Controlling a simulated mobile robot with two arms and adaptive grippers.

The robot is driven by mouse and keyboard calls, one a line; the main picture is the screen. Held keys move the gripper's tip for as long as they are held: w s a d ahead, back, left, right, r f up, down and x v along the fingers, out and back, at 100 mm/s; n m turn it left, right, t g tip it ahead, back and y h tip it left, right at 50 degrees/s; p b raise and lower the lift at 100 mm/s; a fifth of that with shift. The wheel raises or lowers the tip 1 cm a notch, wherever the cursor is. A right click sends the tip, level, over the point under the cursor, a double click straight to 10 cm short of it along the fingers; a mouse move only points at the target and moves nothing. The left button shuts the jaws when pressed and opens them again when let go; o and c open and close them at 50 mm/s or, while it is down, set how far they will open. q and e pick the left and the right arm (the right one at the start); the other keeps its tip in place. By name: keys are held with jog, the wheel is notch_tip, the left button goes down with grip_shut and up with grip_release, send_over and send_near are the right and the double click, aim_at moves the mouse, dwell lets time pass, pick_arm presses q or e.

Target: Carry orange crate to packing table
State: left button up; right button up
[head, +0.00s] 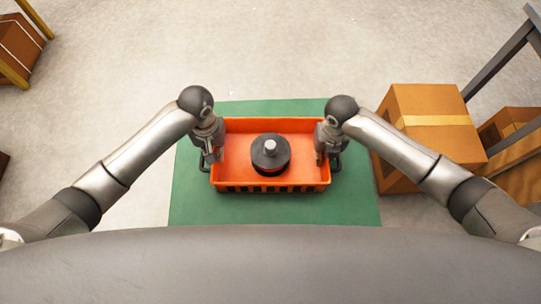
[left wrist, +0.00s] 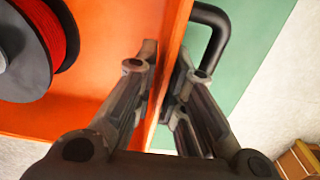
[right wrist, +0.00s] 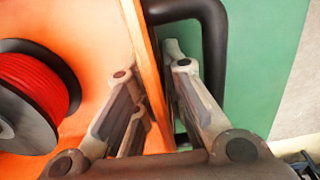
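The orange crate (head: 228,150) is over a green mat (head: 350,205), with a dark handle at each end. Inside it is a black and red spool (head: 270,154), also in the left wrist view (left wrist: 62,45) and right wrist view (right wrist: 35,95). My left gripper (head: 213,157) is at the crate's left end, its fingers closed about the wall, one inside and one outside. My right gripper (head: 326,156) holds the right end wall the same way. The handles (left wrist: 215,30) are outside the walls. I cannot tell whether the crate touches the mat.
A cardboard box (head: 430,130) stands close to the right of the mat, with another (head: 505,125) by a dark metal frame behind it. A box on a yellow-legged rack (head: 18,50) is at the far left. The floor (head: 270,55) beyond the mat is clear.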

pick_arm(q)
grip_shut()
pick_arm(e)
grip_shut()
pick_arm(q)
jog(key=shift+w+r, duration=0.1)
jog(key=shift+r, duration=0.05)
pick_arm(e)
jog(key=shift+r, duration=0.15)
